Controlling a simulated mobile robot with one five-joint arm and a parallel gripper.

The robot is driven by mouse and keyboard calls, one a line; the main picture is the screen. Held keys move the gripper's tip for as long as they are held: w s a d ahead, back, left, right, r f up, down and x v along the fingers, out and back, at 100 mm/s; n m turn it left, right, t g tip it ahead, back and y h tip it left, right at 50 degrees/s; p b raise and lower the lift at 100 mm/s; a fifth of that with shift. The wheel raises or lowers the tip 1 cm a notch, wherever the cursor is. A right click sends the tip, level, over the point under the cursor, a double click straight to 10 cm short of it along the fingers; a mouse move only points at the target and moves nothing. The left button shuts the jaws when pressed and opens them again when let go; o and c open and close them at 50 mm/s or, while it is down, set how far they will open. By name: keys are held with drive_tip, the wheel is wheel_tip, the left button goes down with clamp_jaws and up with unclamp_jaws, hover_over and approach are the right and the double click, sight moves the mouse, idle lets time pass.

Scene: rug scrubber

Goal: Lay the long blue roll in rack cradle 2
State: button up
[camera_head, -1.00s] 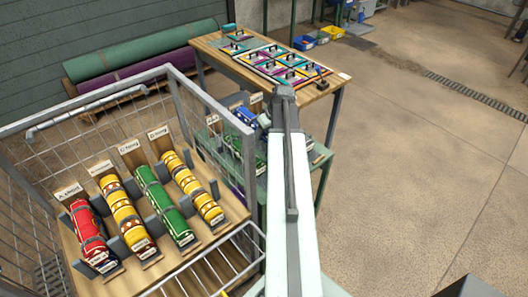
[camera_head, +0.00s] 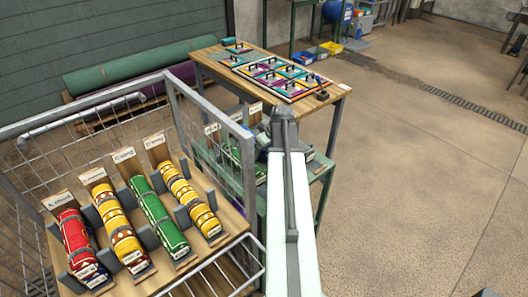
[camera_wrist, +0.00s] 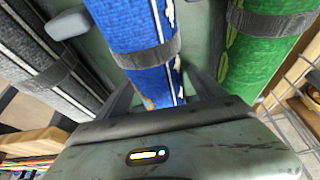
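The blue roll (camera_wrist: 150,40), with a white stripe and a grey strap, fills the middle of the wrist view. My gripper (camera_wrist: 160,82) is right over it, one dark finger on each side of the roll. The fingers look very near its sides; I cannot tell whether they touch or grip it. A green roll (camera_wrist: 262,40) lies to its right and a dark grey roll (camera_wrist: 50,65) to its left. In the head view my arm hides the gripper and the blue roll at the green stand (camera_head: 315,172). The rack (camera_head: 196,255) holds red, yellow, green and yellow rolls in its labelled cradles.
Wire mesh sides and grey posts (camera_head: 178,112) surround the rack. A wooden table (camera_head: 208,68) with framed samples stands behind the green stand. Large green and purple rolls (camera_head: 130,72) lie by the wall. The floor (camera_head: 430,190) at right is clear.

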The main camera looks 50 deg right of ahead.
drive_tip(key=shift+r+p, duration=0.3)
drive_tip(key=shift+p, duration=0.05)
drive_tip(key=p+v, duration=1.1)
drive_tip(key=v, duration=0.1)
drive_tip(key=shift+f, duration=0.15)
